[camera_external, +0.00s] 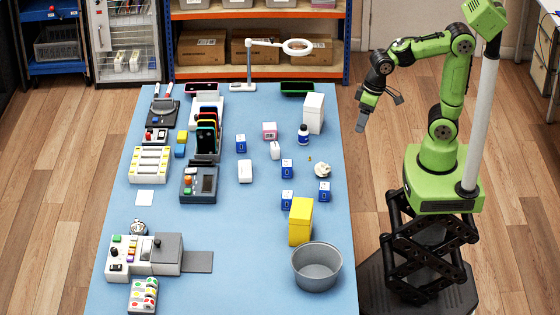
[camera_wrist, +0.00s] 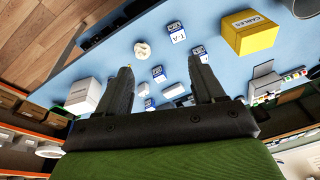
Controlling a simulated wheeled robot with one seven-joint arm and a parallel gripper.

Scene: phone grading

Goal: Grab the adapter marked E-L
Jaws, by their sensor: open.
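Several small blue-and-white adapter blocks stand on the blue table: one at the middle left (camera_external: 241,143), one right of centre (camera_external: 287,169), one behind the yellow box (camera_external: 287,199) and one near the right edge (camera_external: 324,191). Their marks are too small to read in the external view. In the wrist view one adapter (camera_wrist: 176,33) shows letters that look like T-A; other adapters (camera_wrist: 158,74) (camera_wrist: 199,53) have unreadable marks. I cannot tell which is E-L. My gripper (camera_external: 362,124) hangs off the table's right edge, open and empty; its fingers (camera_wrist: 160,64) frame the wrist view.
A yellow box (camera_external: 301,222) marked CABLES and a grey bowl (camera_external: 316,267) stand at the front right. A ring lamp (camera_external: 297,47) stands at the back.

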